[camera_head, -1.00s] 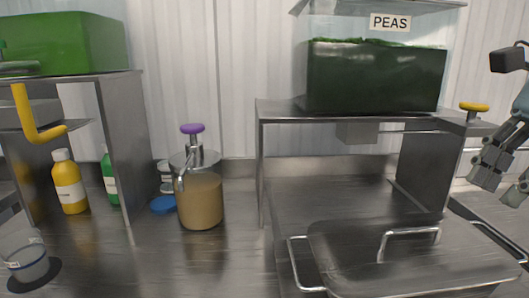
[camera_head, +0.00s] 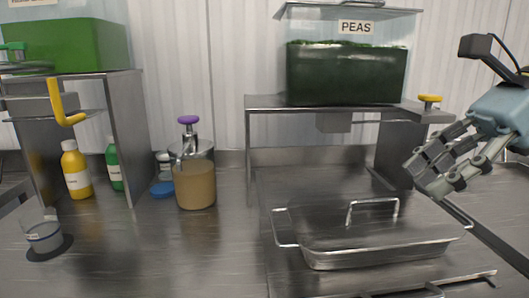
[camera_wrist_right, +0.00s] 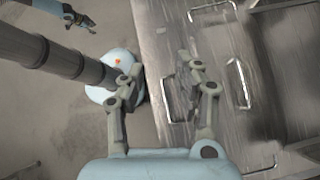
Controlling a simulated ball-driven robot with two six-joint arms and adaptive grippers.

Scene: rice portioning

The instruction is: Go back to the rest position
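My right gripper (camera_head: 420,174) is in the air at the right of the head view, in front of and right of the steel stand. Its fingers are apart with nothing between them, as the right wrist view (camera_wrist_right: 160,72) also shows. A gripper that appears to be my left one (camera_wrist_right: 80,18) is small at the top left of the right wrist view. Its fingers are too small to read. The left gripper does not show in the head view.
A steel pan (camera_head: 375,255) with a raised handle sits on the counter below the right gripper. The peas container (camera_head: 345,75) stands on a steel shelf. A brown-filled dispenser (camera_head: 195,186), yellow bottle (camera_head: 76,172) and small cup (camera_head: 43,238) stand at left.

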